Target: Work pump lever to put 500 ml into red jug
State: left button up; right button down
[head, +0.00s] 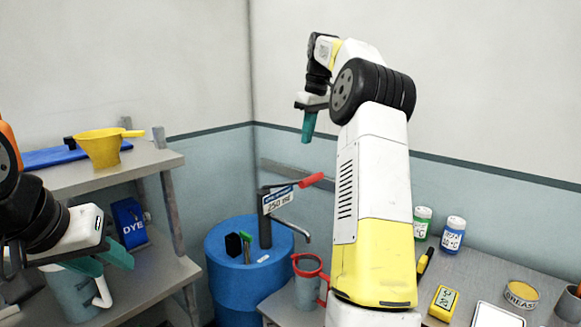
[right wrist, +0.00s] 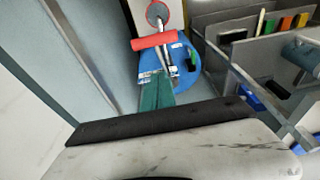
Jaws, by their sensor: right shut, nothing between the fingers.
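The hand pump (head: 265,225) stands on a blue drum (head: 235,290), with a "250 ml" label on it. Its lever ends in a red grip (head: 311,181), which points right and slightly up. The red jug (head: 308,290), grey with a red rim and handle, stands near the spout (head: 297,228); its contents are hidden. My right gripper (head: 307,130) is shut and empty, above and apart from the lever. In the right wrist view its fingers (right wrist: 157,92) point toward the red grip (right wrist: 153,41). My left gripper (head: 106,258) looks open at the lower left.
A grey jug with a white handle (head: 72,295) is below my left gripper. Green (head: 423,223) and blue-labelled (head: 453,234) bottles and a grease tin (head: 521,294) stand on the right bench.

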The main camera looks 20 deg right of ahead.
jog(key=f, duration=0.4)
jog(key=w+f, duration=0.1)
jog(key=f, duration=0.1)
jog(key=shift+a, duration=0.25)
jog(key=f, duration=0.1)
jog(key=s+f, duration=0.1)
jog(key=f, duration=0.1)
jog(key=shift+s+d, duration=0.2)
jog(key=shift+d, duration=0.2)
jog(key=shift+s+d+f, duration=0.15)
jog(key=shift+s+f, duration=0.1)
jog(key=shift+f, duration=0.2)
